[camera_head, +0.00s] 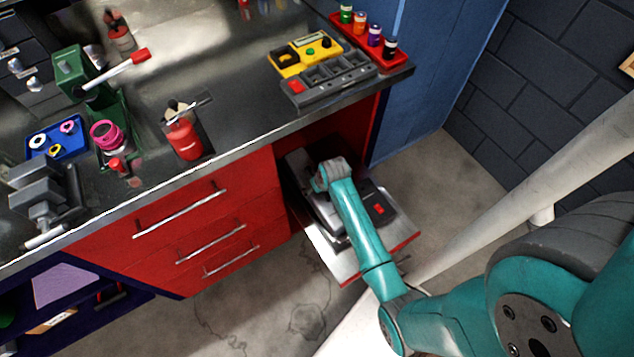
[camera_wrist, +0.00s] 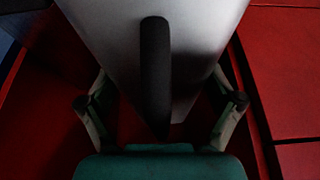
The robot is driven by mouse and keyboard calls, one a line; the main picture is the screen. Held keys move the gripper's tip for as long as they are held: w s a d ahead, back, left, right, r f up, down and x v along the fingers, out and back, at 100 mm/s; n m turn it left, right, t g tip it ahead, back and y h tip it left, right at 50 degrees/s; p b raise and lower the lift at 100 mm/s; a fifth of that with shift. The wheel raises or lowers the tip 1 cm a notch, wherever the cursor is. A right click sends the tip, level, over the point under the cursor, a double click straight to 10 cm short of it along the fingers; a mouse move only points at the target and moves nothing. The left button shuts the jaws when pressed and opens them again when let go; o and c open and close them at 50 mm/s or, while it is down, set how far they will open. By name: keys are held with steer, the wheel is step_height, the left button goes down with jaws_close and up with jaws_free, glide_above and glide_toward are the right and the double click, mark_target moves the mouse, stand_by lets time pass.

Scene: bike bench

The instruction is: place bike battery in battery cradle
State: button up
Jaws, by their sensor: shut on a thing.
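In the wrist view the bike battery (camera_wrist: 200,45) is a large silver-grey block with a black strip like a handle along its middle. My gripper (camera_wrist: 163,118) has a finger on each side of the block and is shut on it. In the head view my gripper (camera_head: 322,178) is low in the open bay under the bench, and the silver block (camera_head: 325,212) shows partly beside my arm. A dark unit with a red patch (camera_head: 378,207) lies beside it on a pull-out shelf; I cannot tell if it is the battery cradle. My arm hides part of this area.
The pull-out shelf (camera_head: 345,268) has a red front edge. Red drawers (camera_head: 200,230) stand left of the bay, a blue panel (camera_head: 420,80) to its right. On the bench above are a grey divided tray (camera_head: 335,82), a yellow case (camera_head: 303,52) and a red bottle rack (camera_head: 372,45).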

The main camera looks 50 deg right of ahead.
steer(key=shift+w+d+f, duration=0.1)
steer(key=shift+w+f, duration=0.05)
steer(key=shift+f, duration=1.05)
steer(key=o, duration=1.5)
steer(key=shift+f, duration=0.25)
steer(key=shift+r, duration=0.1)
steer(key=v, duration=1.2)
steer(key=s+a+r+n+t, duration=0.1)
steer(key=s+a+t, duration=0.3)
steer(key=s+a, duration=0.9)
steer(key=s+a+r+n+t, duration=0.1)
steer(key=s+a+r+t, duration=0.2)
steer(key=s+r, duration=0.4)
steer(key=s+a+r+n+t+y, duration=0.1)
steer(key=s+a+r+t, duration=0.2)
steer(key=s+r, duration=0.5)
step_height(320, 180, up, 7)
steer(key=shift+a+f+t, duration=0.1)
steer(key=shift+a+t, duration=0.2)
steer(key=shift+a, duration=0.45)
